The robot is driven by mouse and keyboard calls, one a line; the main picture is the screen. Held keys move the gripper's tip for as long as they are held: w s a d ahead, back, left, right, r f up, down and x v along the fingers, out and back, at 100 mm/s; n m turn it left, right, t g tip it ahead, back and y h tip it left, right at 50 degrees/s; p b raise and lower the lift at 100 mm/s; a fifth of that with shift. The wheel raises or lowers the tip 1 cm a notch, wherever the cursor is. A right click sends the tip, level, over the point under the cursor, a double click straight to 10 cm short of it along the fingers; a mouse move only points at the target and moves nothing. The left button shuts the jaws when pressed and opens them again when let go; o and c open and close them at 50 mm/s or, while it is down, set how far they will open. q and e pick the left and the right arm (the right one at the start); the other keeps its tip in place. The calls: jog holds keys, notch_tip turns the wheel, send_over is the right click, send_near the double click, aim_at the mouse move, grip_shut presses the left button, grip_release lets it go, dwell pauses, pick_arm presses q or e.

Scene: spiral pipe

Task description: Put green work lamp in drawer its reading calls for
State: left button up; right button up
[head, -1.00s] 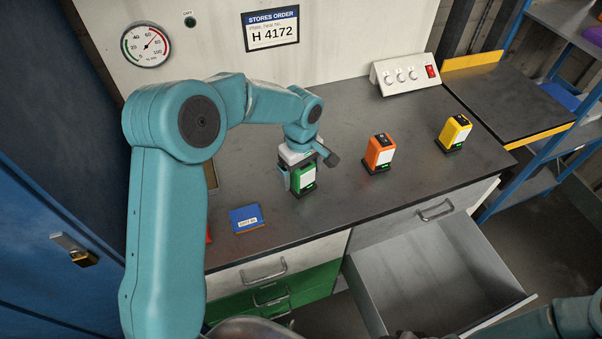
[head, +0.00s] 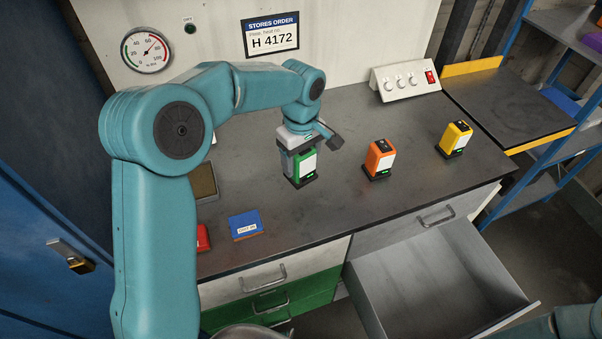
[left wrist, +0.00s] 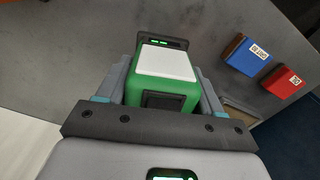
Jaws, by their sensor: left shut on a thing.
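The green work lamp (head: 304,164) has a white panel and a dark base, over the middle of the bench. My left gripper (head: 296,160) is shut on its sides and covers part of it. The left wrist view shows the lamp (left wrist: 166,67) between the two grey fingers (left wrist: 165,90). It appears slightly above the bench. A grey drawer (head: 435,265) at the lower right stands open and looks empty. A white drawer (head: 262,280) and a green drawer (head: 275,305) at the lower left are shut. My right gripper is out of view.
An orange lamp (head: 380,157) and a yellow lamp (head: 455,138) stand to the right. Blue (head: 246,224) and red (head: 203,239) labelled blocks lie at the front left. A gauge (head: 146,50), order sign (head: 271,31) and switch box (head: 405,78) are behind.

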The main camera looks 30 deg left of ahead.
pick_arm(q)
notch_tip(320, 180, up, 13)
jog(key=shift+r+p, duration=0.1)
jog(key=shift+p, duration=0.2)
